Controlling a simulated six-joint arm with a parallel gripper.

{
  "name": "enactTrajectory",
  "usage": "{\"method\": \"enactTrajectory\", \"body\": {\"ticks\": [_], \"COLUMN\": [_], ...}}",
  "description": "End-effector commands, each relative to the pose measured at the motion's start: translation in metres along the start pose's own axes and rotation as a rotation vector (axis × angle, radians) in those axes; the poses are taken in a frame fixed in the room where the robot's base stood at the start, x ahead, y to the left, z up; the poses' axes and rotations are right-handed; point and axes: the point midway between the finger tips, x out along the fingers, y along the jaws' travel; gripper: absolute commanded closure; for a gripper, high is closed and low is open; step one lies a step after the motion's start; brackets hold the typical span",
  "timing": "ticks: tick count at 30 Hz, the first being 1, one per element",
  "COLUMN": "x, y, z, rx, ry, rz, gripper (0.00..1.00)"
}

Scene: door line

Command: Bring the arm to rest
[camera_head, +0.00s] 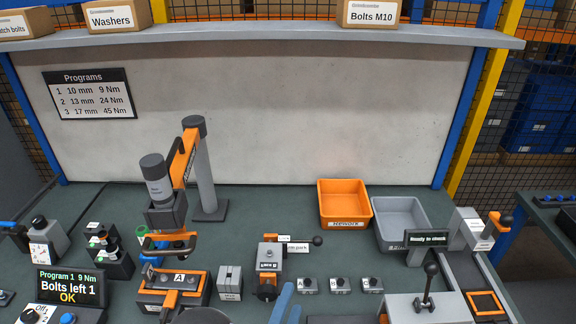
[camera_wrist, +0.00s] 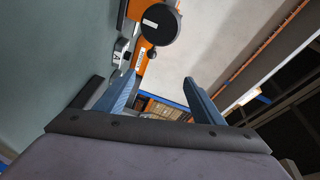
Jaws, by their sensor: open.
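My gripper (camera_wrist: 161,77) is open in the wrist view, with its two blue fingers apart and nothing between them. In the head view, blue finger-like parts of my gripper (camera_head: 283,303) show at the bottom edge, in front of the bench fixtures; the rest of my arm is mostly out of the picture. The wrist view is tilted and shows the bench, the pale back panel and a dark round part (camera_wrist: 160,25) beyond the fingers. No contact between the fingers and anything shows.
A tool on an orange jointed arm (camera_head: 181,160) hangs over fixture A (camera_head: 178,282). An orange bin (camera_head: 344,200) and a grey bin (camera_head: 402,222) stand at the back right. A lever box (camera_head: 428,306) is at front right. A display (camera_head: 71,287) reads "Bolts left 1 OK".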

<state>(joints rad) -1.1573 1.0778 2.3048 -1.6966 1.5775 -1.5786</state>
Motion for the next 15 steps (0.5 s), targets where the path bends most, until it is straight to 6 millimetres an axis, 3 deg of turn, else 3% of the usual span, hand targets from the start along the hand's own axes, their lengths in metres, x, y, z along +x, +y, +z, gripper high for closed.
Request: {"method": "enactTrajectory", "body": {"ticks": [1, 4, 9, 12, 15], "x": [0.013, 0.026, 0.016, -0.004, -0.023], "y": [-0.011, -0.017, -0.015, -0.01, -0.005], "z": [-0.028, -0.088, -0.18, -0.215, -0.234], "rx": [0.109, 0.366, 0.85, 1.135, 1.388], "ry": [0.116, 0.376, 0.851, 1.12, 1.355], "rz": [0.04, 0.111, 0.149, 0.116, 0.053], "gripper": [0.38, 0.38, 0.38, 0.38, 0.38]}}
